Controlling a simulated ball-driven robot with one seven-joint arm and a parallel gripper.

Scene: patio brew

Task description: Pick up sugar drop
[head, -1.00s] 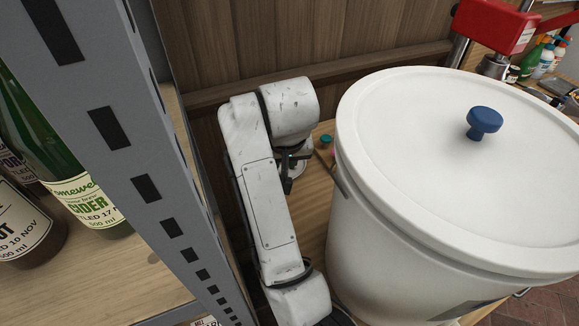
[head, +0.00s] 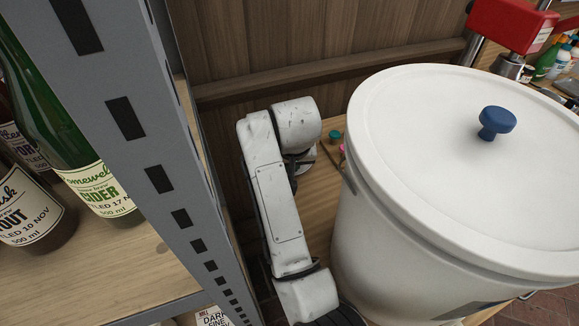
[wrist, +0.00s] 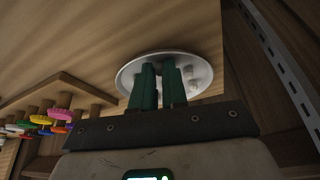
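In the wrist view a round white dish (wrist: 128,75) sits on the wooden bench. Several small white lumps (wrist: 191,72), which look like sugar drops, lie in it. The two dark green fingers of my gripper (wrist: 158,70) reach over the dish, left of the visible lumps. A narrow gap shows between the fingers. I see no lump held in it, though the fingers hide part of the dish. In the head view my arm hides the gripper and most of the dish.
A large white lidded bucket (head: 400,220) stands close right of my arm. A grey metal shelf post (head: 165,190) with bottles behind it is close on the left. A wooden rack with coloured caps (wrist: 40,119) stands left of the dish. The wooden wall (head: 310,40) is behind.

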